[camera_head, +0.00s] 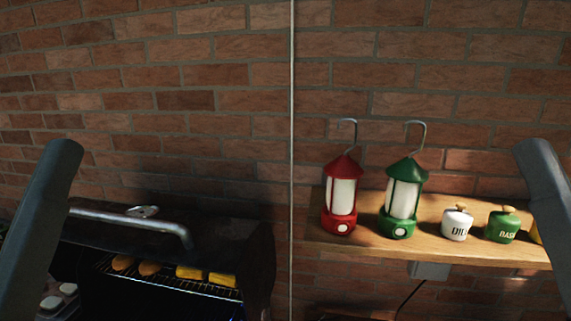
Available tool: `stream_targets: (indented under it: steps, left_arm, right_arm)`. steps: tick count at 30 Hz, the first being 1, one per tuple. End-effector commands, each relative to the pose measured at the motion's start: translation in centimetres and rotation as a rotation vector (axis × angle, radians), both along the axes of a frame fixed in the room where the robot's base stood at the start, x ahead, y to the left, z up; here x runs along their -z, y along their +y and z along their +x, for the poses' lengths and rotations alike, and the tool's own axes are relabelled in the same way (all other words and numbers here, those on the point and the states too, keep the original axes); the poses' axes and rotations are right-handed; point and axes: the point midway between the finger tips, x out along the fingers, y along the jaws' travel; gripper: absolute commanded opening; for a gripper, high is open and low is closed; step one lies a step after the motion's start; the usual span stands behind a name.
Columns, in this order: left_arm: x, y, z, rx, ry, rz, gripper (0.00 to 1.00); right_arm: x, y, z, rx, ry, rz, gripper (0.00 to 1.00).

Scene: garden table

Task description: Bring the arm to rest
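Two grey arm links of mine show, the left arm (42,225) at the left edge and the right arm (548,215) at the right edge. Both run down out of the picture. Neither gripper is in view, so I cannot see whether they are open or hold anything.
A grill (160,245) with its lid up stands at the lower left, with food on its grate. A wooden shelf (345,246) at the right holds a red lantern (341,195), a green lantern (404,199), a white jar (456,224) and a green jar (502,227). A brick wall (220,100) stands behind.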

Motion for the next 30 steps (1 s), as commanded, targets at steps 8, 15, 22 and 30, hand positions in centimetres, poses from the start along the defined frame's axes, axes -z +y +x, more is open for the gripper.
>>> stream_targets:
  steps: [8, 15, 22, 30]
  left_arm:
    - [-16.4, 0.0, 0.0, 0.002, 0.001, -0.001, 1.00]
    - [-26.4, 0.0, 0.1, 0.003, 0.002, -0.001, 1.00]
    - [-28.6, 0.0, 0.1, 0.003, 0.002, -0.001, 1.00]
    - [-28.3, 0.0, 0.0, 0.003, 0.002, -0.001, 1.00]
  right_arm:
    - [-16.4, 0.0, 0.0, 0.000, 0.001, 0.000, 0.50]
    - [-26.5, 0.0, 0.0, 0.000, 0.001, 0.000, 0.50]
    - [-28.6, 0.0, 0.0, 0.000, 0.002, 0.000, 0.50]
    - [-28.2, 0.0, 0.0, 0.000, 0.002, 0.000, 0.50]
